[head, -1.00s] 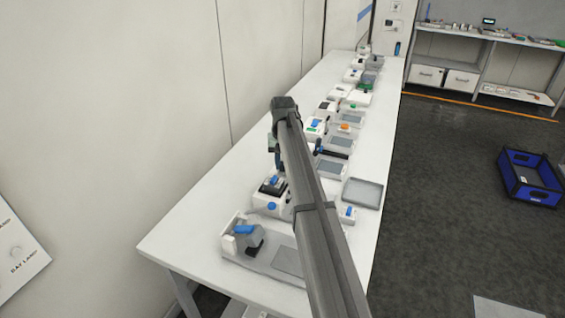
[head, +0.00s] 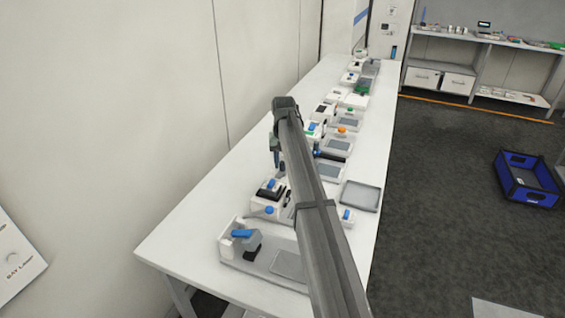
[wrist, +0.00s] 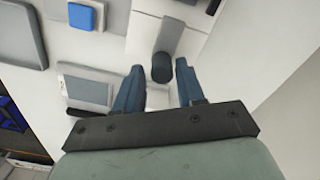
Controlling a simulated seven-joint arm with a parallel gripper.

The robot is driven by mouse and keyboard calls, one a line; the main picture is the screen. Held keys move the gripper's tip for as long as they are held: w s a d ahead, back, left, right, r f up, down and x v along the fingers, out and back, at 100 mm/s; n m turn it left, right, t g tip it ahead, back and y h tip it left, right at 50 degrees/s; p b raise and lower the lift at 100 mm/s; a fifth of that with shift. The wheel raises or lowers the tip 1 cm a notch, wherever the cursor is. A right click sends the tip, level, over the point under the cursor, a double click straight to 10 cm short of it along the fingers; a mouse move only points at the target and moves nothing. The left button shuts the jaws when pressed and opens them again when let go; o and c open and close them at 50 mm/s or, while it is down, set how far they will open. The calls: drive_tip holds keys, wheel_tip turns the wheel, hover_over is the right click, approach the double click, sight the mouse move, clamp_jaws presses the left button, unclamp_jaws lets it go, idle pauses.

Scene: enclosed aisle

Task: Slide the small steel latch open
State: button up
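My gripper (wrist: 160,72) is open, with its two blue fingers spread apart in the wrist view. A dark cylindrical knob (wrist: 162,67) shows between and just past the fingertips, at the end of a pale grey bar (wrist: 168,38) on a white block. This may be the small steel latch, but I cannot tell for sure. I see no contact between fingers and knob. In the head view my gripper (head: 277,160) points down over the left part of the bench; the arm hides what lies behind it.
A long white bench (head: 190,228) carries a row of small devices. A grey tray (head: 360,196) lies near its right edge. The wall runs along the left. A blue crate (head: 528,180) stands on the floor at right.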

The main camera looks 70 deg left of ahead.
drive_tip(key=shift+o, duration=0.8)
drive_tip(key=shift+r, duration=0.15)
wheel_tip(320, 180, up, 14)
drive_tip(key=shift+f, duration=0.25)
